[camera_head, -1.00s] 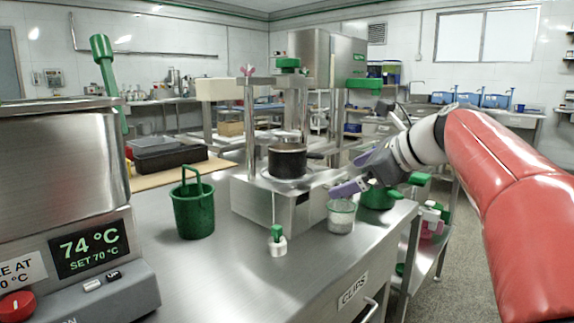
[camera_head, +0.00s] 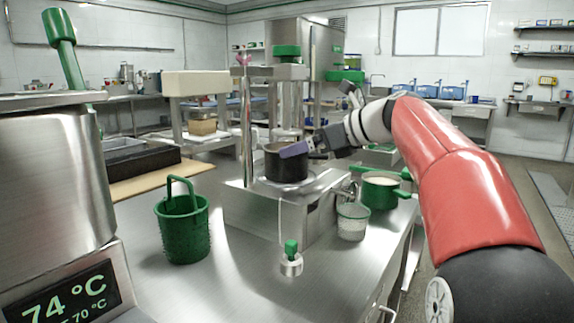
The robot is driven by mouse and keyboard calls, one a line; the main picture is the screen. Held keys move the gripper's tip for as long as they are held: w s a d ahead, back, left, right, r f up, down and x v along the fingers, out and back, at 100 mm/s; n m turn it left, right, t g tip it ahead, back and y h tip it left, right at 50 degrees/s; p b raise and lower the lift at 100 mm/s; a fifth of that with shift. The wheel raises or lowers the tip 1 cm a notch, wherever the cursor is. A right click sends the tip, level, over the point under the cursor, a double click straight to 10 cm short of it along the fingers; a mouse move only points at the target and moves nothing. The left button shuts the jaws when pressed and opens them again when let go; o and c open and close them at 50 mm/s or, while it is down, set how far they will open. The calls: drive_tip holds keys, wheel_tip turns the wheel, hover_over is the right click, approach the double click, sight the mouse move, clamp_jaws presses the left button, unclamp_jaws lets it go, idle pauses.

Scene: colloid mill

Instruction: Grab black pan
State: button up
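The black pan (camera_head: 284,167) stands upright on the steel platform of the mill (camera_head: 262,210), beneath the machine's columns. Its handle pointed right earlier; that side is now hidden behind my gripper (camera_head: 297,149). My gripper comes in from the right, with its purple fingers overlapping the pan's upper right rim in this view. I cannot tell whether the fingers touch the pan or whether they are open or shut.
A green bucket (camera_head: 182,228) stands front left of the mill. A glass beaker (camera_head: 352,221) and a green pot (camera_head: 381,190) stand right of it.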

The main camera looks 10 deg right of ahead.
sight(270, 147)
drive_tip(key=x, duration=0.5)
drive_tip(key=shift+w+r, duration=0.2)
drive_tip(key=shift+r, duration=0.05)
drive_tip(key=c, duration=1)
drive_tip(key=shift+c, duration=0.2)
drive_tip(key=shift+r+p, duration=0.25)
drive_tip(key=shift+p, duration=0.05)
drive_tip(key=shift+r+p, duration=0.45)
drive_tip(key=shift+p, duration=0.3)
drive_tip(key=shift+r+p, duration=0.2)
drive_tip(key=shift+p, duration=0.1)
